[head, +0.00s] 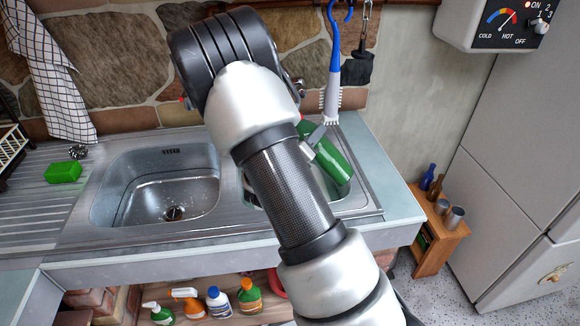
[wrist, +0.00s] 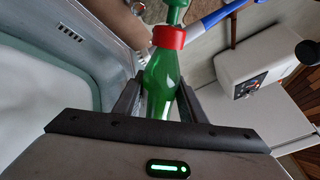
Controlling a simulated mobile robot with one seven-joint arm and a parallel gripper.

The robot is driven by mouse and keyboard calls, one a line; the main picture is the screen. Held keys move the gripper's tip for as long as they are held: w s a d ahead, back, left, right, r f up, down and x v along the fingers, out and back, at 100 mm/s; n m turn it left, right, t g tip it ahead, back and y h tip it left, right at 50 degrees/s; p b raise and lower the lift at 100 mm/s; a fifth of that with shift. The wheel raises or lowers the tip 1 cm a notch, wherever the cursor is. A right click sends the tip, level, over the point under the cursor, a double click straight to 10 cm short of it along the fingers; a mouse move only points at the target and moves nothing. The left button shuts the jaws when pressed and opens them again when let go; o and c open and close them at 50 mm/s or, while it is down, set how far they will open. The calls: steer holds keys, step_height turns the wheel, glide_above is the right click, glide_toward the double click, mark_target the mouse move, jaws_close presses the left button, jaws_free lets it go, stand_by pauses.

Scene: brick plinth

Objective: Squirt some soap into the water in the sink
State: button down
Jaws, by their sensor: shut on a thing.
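My gripper (wrist: 158,98) is shut on a green soap bottle (wrist: 163,78) with a red collar and a green top. In the head view the bottle (head: 335,162) is tilted over the right side of the sink, partly behind my arm. My gripper (head: 313,143) is mostly hidden there. The steel sink (head: 160,190) has an empty-looking left bowl. The right bowl is mostly hidden by my arm. In the wrist view a basin with a pale green rim (wrist: 88,65) lies at the left, with a pale surface inside; I cannot tell the water clearly.
A blue-handled brush (head: 333,70) hangs behind the sink. A green sponge (head: 63,172) lies on the drainer. Several spray bottles (head: 218,301) stand on the shelf below. A white water heater (head: 490,25) hangs at the upper right. A small wooden stand (head: 438,238) is right of the counter.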

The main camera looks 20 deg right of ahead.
step_height(320, 180, down, 6)
steer(key=m+t+b, duration=0.1)
steer(key=m+b, duration=0.8)
steer(key=b, duration=0.5)
steer(key=shift+w+a, duration=0.2)
steer(key=shift+w, duration=0.1)
